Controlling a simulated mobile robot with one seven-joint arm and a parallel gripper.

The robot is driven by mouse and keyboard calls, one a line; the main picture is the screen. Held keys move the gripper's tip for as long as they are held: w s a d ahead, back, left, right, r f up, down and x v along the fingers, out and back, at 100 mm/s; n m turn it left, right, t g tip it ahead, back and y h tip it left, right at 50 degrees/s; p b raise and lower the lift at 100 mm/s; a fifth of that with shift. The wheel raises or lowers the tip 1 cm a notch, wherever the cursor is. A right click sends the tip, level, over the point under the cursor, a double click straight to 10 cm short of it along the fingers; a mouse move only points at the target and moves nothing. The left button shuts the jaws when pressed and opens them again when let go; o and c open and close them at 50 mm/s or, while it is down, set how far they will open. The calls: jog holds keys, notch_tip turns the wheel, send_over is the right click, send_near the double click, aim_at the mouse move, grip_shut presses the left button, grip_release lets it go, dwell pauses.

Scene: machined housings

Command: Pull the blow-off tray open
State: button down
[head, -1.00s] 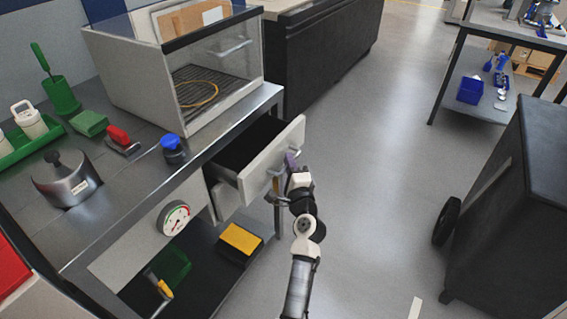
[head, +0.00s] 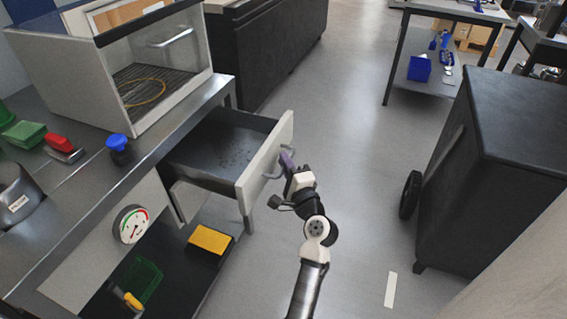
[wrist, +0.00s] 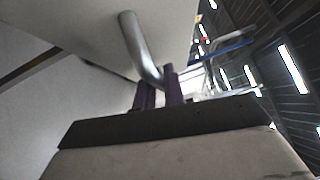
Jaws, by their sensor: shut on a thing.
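The blow-off tray (head: 222,148) is a drawer under the bench top with a pale front panel (head: 266,158) and a dark interior. It stands well out from the bench, and its floor shows small dark specks. A curved metal handle (wrist: 140,48) is on the front panel; in the head view part of it is hidden by my gripper. My gripper (head: 287,161), with purple fingers, is at the outer face of the panel. In the wrist view its fingers (wrist: 158,92) are shut around the lower end of the handle.
A clear-fronted cabinet (head: 165,68) stands on the bench above the tray. A gauge (head: 131,224) is on the bench front, and a yellow box (head: 210,239) sits on the lower shelf. A black wheeled cabinet (head: 490,170) stands at right. The floor (head: 345,130) between is clear.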

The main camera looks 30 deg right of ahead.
jog(key=c, duration=1.5)
grip_release()
jog(key=s+a+f+b, duration=0.1)
jog(key=s+b, duration=0.2)
jog(key=s, duration=1)
jog(key=shift+s+a+f, duration=0.3)
jog(key=shift+a+f, duration=0.05)
jog(key=shift+f, duration=0.05)
